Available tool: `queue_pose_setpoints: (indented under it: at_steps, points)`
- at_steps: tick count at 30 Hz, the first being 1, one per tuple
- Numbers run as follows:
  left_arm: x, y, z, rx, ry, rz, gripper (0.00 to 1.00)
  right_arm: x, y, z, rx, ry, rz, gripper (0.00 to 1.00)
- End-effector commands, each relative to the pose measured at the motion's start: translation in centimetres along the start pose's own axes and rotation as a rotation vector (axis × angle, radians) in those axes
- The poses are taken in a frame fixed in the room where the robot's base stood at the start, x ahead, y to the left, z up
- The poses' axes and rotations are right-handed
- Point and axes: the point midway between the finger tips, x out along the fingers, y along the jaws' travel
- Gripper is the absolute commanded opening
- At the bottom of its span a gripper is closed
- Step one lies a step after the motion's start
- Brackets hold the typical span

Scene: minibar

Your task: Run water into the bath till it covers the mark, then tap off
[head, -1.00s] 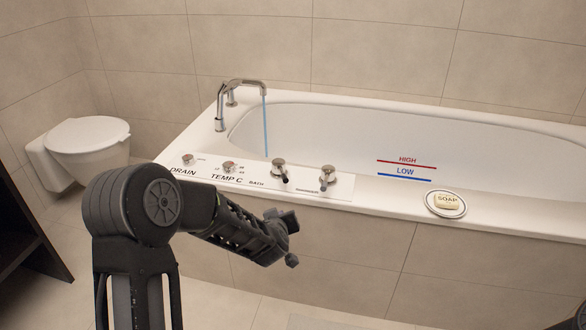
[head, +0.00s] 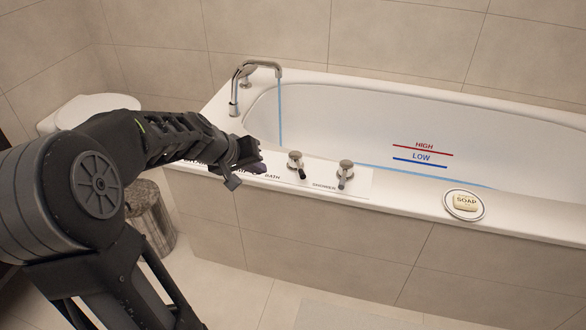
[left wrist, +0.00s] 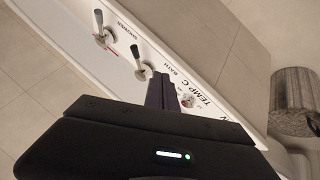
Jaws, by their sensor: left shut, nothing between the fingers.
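The white bath (head: 480,100) has a thin stream of water (head: 280,115) falling from its chrome spout (head: 262,64). A pale blue water edge (head: 440,178) shows just below the blue LOW mark (head: 420,161); the red HIGH mark (head: 423,149) is above it. The BATH tap (head: 296,162) and SHOWER tap (head: 345,172) stand on the rim panel. My left gripper (head: 240,174) is shut and empty, left of the BATH tap, covering the DRAIN and TEMP controls. In the left wrist view, its fingers (left wrist: 161,92) are between the BATH lever (left wrist: 143,72) and TEMP knob (left wrist: 188,100).
A soap dish (head: 464,205) with soap sits on the front rim at right. A white toilet (head: 90,108) stands at the left, partly behind my arm. A grey-brown cylindrical bin (head: 152,222) stands on the floor by the bath.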

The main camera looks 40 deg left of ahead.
Motion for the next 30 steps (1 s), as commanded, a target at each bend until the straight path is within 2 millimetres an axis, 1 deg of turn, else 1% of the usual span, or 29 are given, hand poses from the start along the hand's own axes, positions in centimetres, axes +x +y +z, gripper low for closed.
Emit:
queue_pose_setpoints:
  at_steps: [5,8,11,14,24,25,27,30]
  points:
    - [0.3,0.0,0.0,-0.001,-0.001,0.000,0.00,0.1,0.1,0.0,0.001,0.001,0.000,0.36]
    - [1.0,-0.1,0.1,-0.002,-0.002,0.000,0.00,0.2,0.1,-0.1,0.001,0.002,0.001,0.36]
    - [2.2,-0.1,0.1,-0.002,-0.003,0.000,0.00,0.5,0.3,-0.1,0.002,0.003,0.002,0.36]
    - [3.8,-0.1,0.2,-0.003,-0.003,0.000,0.00,0.7,0.4,-0.2,0.003,0.006,0.003,0.36]
    - [10.6,0.0,0.2,-0.003,-0.003,0.002,0.00,1.3,0.9,-0.5,0.007,0.012,0.005,0.36]
    - [10.3,1.0,-0.1,0.004,-0.002,0.004,0.00,0.7,0.6,-0.5,0.007,0.010,0.005,0.36]
    - [10.6,2.1,-0.2,0.004,-0.002,0.003,0.00,0.4,0.4,-0.3,0.004,0.007,0.003,0.36]
    - [11.0,3.1,-0.4,0.001,-0.001,0.002,0.00,0.1,0.2,-0.2,0.002,0.004,0.002,0.36]
